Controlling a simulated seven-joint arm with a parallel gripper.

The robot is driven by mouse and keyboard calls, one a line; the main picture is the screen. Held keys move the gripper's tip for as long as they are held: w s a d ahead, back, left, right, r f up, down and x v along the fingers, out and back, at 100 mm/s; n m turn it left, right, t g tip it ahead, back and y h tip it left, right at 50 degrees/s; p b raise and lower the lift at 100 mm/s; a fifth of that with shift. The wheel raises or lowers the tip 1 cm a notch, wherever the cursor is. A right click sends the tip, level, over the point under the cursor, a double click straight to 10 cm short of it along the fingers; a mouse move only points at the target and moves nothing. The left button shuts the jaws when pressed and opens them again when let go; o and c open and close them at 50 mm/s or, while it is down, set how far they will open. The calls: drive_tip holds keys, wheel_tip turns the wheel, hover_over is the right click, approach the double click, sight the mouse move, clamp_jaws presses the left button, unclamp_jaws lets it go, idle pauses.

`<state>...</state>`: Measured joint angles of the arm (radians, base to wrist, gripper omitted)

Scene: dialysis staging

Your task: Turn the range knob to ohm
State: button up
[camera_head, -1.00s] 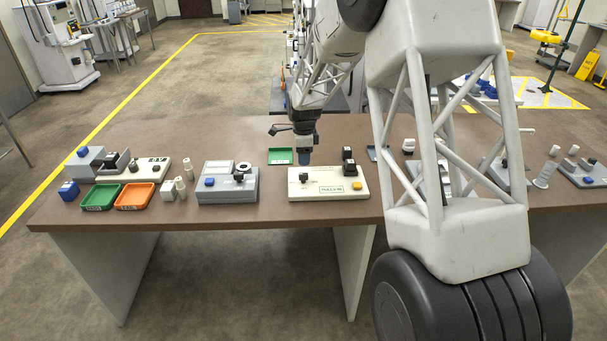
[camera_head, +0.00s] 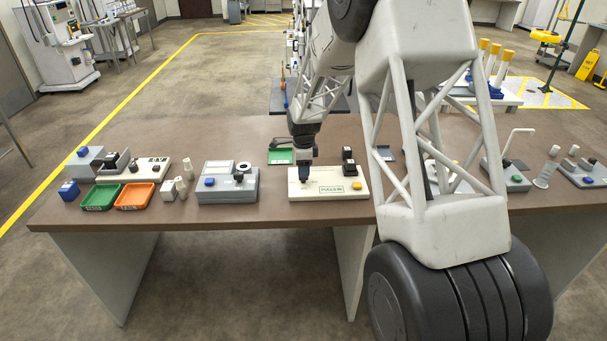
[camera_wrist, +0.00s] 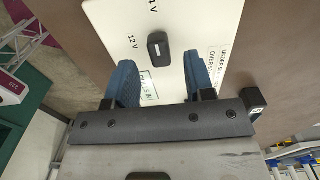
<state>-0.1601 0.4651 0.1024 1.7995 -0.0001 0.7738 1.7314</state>
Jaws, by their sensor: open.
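A black knob (camera_wrist: 158,45) stands on a cream panel (camera_wrist: 105,20) in the wrist view. In the head view my gripper (camera_head: 305,176) points down over the left part of the cream panel (camera_head: 330,181), hiding the knob. Contact cannot be told.
The panel also carries a black block (camera_head: 349,168) and a yellow button (camera_head: 357,185). A grey box with a blue button (camera_head: 228,188) stands to the left, with orange (camera_head: 135,208) and green (camera_head: 101,208) trays beyond. A green tray (camera_head: 280,157) lies behind the panel.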

drive_tip(key=shift+f, duration=1.5)
clamp_jaws()
